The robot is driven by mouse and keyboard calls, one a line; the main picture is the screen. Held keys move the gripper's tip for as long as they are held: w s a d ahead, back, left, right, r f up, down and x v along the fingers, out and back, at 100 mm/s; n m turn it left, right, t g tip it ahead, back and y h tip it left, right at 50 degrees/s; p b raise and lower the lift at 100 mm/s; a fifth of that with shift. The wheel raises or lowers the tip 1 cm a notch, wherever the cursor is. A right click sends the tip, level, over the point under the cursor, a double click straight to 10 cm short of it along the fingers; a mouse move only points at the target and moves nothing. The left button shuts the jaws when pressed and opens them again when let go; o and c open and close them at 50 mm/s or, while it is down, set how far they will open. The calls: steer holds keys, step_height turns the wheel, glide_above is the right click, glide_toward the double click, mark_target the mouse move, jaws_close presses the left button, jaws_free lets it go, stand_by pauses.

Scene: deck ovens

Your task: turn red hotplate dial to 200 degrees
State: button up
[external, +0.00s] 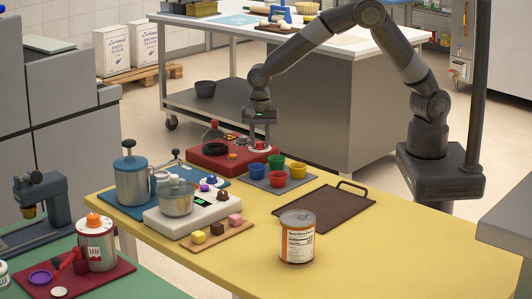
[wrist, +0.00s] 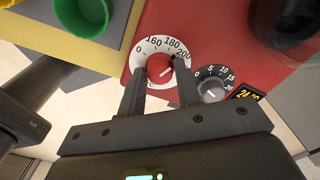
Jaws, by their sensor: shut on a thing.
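The red hotplate (external: 212,163) stands at the far end of the yellow table. In the wrist view its red body (wrist: 222,40) shows from above. The red dial (wrist: 160,67) sits inside a white ring marked 0, 160, 180 and 200. Its thin pointer seems to aim right, near the 180 to 200 side; the exact reading is unclear. My gripper (wrist: 160,76) is shut on the red dial, one finger on each side. In the external view my gripper (external: 259,145) points down at the hotplate's right end, and its fingers hide part of the dial.
A grey dial (wrist: 212,88) marked 0 to 20 and a small display (wrist: 245,93) lie close to my right finger. Several coloured bowls, including a green one (external: 276,162), stand beside the hotplate. A brown tray (external: 325,208) and a can (external: 297,240) are nearer.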

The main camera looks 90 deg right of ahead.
steer(key=shift+m, duration=1.1)
steer(key=o, duration=1)
steer(key=shift+c, duration=0.2)
steer(key=shift+r, duration=0.15)
step_height(320, 180, up, 10)
steer(key=shift+r, duration=0.25)
